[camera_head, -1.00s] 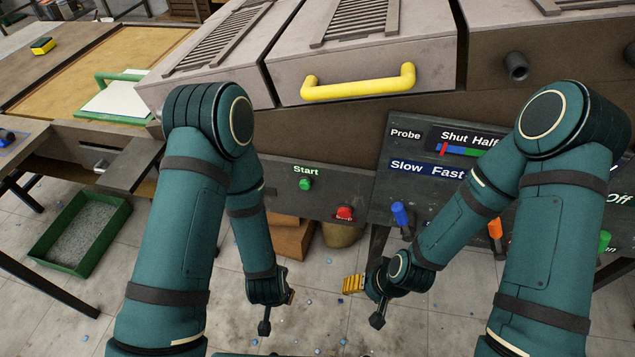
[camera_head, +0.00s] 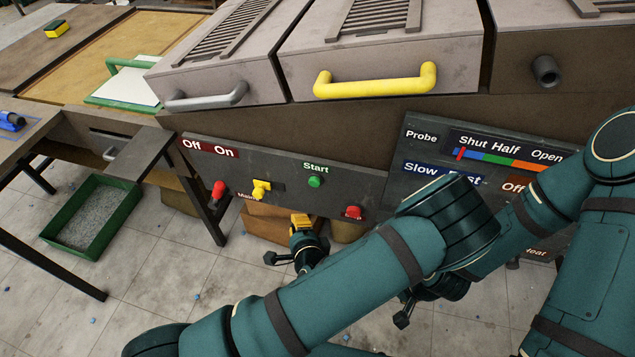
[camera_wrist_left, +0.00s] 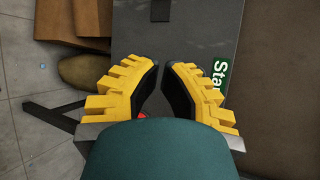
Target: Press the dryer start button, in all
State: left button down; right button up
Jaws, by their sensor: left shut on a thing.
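The green start button (camera_head: 314,181) sits under the "Start" label on the grey control panel (camera_head: 270,166) in the head view. My left gripper (camera_head: 300,220) is below and slightly left of the button, apart from it in the picture. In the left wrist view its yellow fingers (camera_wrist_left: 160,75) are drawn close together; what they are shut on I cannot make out. The "Start" lettering (camera_wrist_left: 220,76) shows right of the fingers there, but the green button does not.
A red knob (camera_head: 218,190), a yellow switch (camera_head: 261,189) and a red button (camera_head: 353,212) share the panel. A yellow handle (camera_head: 375,82) juts out above. A second panel (camera_head: 415,150) is to the right. A green tray of grey bits (camera_head: 118,240) stands on the floor.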

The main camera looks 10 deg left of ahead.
aim_at(315, 182)
pick_arm(q)
jog(key=w, duration=0.8)
jog(key=shift+w, duration=0.4)
jog(key=shift+d, duration=0.1)
jog(key=c, duration=1.7)
grip_release()
grip_shut()
jog(key=shift+w+b, duration=0.3)
jog(key=shift+w, duration=0.15)
